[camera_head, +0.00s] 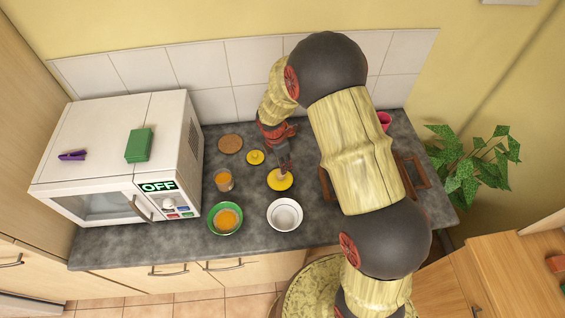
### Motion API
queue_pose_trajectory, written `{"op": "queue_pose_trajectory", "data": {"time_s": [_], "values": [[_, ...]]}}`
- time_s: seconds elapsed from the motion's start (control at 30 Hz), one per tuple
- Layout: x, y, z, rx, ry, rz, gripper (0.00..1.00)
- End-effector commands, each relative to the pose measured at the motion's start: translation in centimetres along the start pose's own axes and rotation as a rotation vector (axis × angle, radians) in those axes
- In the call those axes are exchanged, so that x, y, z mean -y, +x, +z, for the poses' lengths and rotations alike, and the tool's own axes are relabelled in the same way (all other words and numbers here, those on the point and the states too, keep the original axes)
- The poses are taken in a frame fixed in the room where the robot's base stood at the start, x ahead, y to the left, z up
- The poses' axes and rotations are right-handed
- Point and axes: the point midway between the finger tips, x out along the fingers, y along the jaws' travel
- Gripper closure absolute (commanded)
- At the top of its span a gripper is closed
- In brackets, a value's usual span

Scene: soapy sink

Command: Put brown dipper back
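A small brownish piece (283,174) shows between the fingertips and the yellow round. It may be the brown dipper, but it is too small to tell, and I cannot tell whether the fingers hold it or only stand beside it. A glass jar (224,182) with orange contents stands to the left. A small yellow lid (255,157) lies behind and left of my gripper.
A green bowl (226,233) with orange contents and a white bowl (285,215) stand at the counter's front. A cork coaster (231,144) lies behind. A microwave (120,165) stands left. A brown wooden frame (413,171) and pink cup (384,120) are partly hidden by my arm.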

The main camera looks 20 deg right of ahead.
Motion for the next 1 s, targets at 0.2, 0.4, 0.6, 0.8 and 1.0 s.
{"op": "queue_pose_trajectory", "data": {"time_s": [0.2,0.4,0.6,0.8,1.0], "values": [[-0.1,-2.1,0.1,0.001,0.000,0.004,0.71],[-0.2,-6.2,0.0,0.001,0.000,0.005,0.71],[-0.1,-9.9,0.1,0.000,0.000,0.004,0.71],[0.0,-11.9,0.0,0.000,0.000,0.001,0.71],[1.0,-15.6,0.6,-0.007,0.123,0.037,0.71]]}}
